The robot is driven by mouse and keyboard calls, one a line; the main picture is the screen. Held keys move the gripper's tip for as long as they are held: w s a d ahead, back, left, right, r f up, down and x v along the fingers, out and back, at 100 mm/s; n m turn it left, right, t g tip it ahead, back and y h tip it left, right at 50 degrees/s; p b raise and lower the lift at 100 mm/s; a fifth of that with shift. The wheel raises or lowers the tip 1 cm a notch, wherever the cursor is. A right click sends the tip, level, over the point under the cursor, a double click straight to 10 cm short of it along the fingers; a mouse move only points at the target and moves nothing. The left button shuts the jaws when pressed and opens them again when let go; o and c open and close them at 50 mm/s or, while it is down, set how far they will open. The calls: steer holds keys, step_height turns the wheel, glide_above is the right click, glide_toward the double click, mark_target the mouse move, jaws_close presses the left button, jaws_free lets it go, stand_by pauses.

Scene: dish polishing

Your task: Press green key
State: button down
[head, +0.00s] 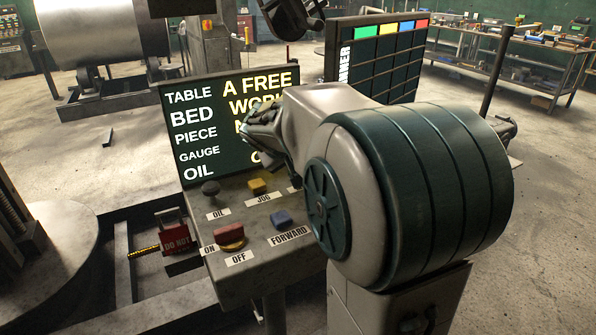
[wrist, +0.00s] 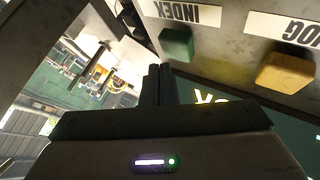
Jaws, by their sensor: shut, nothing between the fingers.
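The green key (wrist: 176,44) shows at the top middle of the wrist view, on the grey panel beside the label INDEX. My gripper (wrist: 158,70) is shut and empty. Its fingertips appear just below and slightly left of the green key in that picture; I cannot tell whether they touch it. In the head view my arm covers the right part of the control panel (head: 262,275), and the green key and my fingertips are hidden there.
A yellow key (head: 257,186) marked JOG also shows in the wrist view (wrist: 285,72). A blue key (head: 281,218), a red button (head: 229,236) and a dark knob (head: 210,188) share the panel. An upright lettered sign (head: 190,147) stands behind it.

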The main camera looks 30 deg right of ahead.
steer(key=shift+f+b, duration=0.2)
steer(key=shift+b, duration=0.1)
stand_by(0.6)
steer(key=shift+f+b, duration=0.25)
steer(key=shift+b, duration=0.15)
steer(key=shift+f+b, duration=0.55)
steer(key=shift+b, duration=0.05)
stand_by(0.7)
steer(key=shift+r, duration=0.1)
steer(key=shift+r+p, duration=0.6)
steer(key=shift+r, duration=0.4)
steer(key=shift+r+p, duration=1.7)
steer(key=shift+r, duration=0.75)
steer(key=shift+f, duration=0.1)
stand_by(1.8)
